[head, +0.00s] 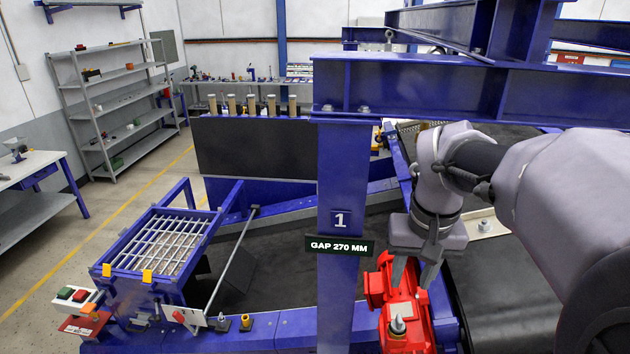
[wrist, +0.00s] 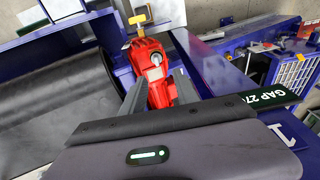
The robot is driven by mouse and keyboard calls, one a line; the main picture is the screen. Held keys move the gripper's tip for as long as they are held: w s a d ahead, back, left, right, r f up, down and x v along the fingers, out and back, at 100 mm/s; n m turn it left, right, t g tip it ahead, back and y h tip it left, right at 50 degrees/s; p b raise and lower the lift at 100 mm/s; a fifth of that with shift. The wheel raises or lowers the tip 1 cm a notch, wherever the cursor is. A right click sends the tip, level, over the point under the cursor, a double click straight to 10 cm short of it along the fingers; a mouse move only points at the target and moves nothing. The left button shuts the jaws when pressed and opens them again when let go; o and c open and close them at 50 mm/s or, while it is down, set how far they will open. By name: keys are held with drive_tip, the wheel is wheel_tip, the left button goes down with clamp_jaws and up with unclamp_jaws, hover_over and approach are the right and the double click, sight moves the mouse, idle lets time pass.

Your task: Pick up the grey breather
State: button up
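A red gear housing (head: 411,306) sits beside the blue post, below my gripper. A small grey, pointed fitting that looks like the breather (head: 398,325) stands upright on its near part. In the wrist view the red housing (wrist: 152,48) is straight ahead, and a small grey round part, probably the breather (wrist: 156,59), shows on top of it. My gripper (head: 413,277) is open and empty, its two fingers pointing down over the housing. In the wrist view the fingers (wrist: 160,78) are spread to either side of the housing. They look apart from the breather; the exact height is unclear.
A blue post (head: 340,230) with a "GAP 270 MM" sign (head: 339,246) stands just left of my gripper. A blue beam (head: 430,88) crosses above. A dark belt (head: 490,285) runs to the right. A blue grated box (head: 165,245) stands at left.

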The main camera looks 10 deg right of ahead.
drive_tip(key=r, duration=0.2)
hover_over(400, 318)
drive_tip(key=s, duration=0.1)
drive_tip(key=f, duration=1.2)
drive_tip(key=shift+s+a, duration=0.1)
drive_tip(key=shift+a, duration=0.2)
drive_tip(key=f, duration=0.4)
drive_tip(key=w+f+p, duration=0.1)
drive_tip(key=f, duration=0.1)
drive_tip(key=shift+w+d, duration=0.1)
drive_tip(key=shift+d, duration=0.2)
drive_tip(key=shift+c, duration=1.2)
clamp_jaws()
